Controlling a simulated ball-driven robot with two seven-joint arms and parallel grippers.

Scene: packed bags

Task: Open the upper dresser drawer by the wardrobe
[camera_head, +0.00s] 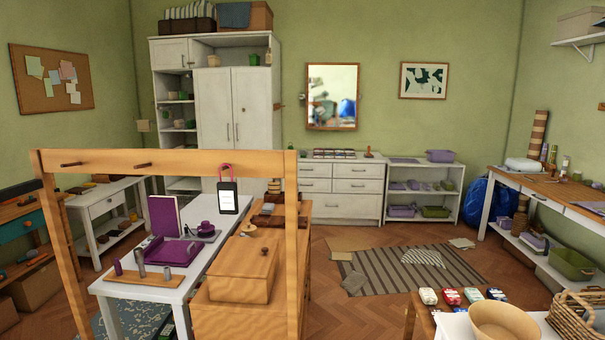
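A white dresser (358,203) stands against the back wall, to the right of the tall white wardrobe (213,105). Its upper drawers (357,171) look shut, as do the drawers below. The dresser's lower left part is hidden behind a wooden frame and the things near it. Neither of my grippers is in view.
A wooden frame with pegs (170,161) stands close at the left, over a white table (150,290) with purple items. Wooden boxes (240,265) stand beside it. A striped rug (410,275) lies on open floor before the dresser. A wooden bowl (503,322) is at front right.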

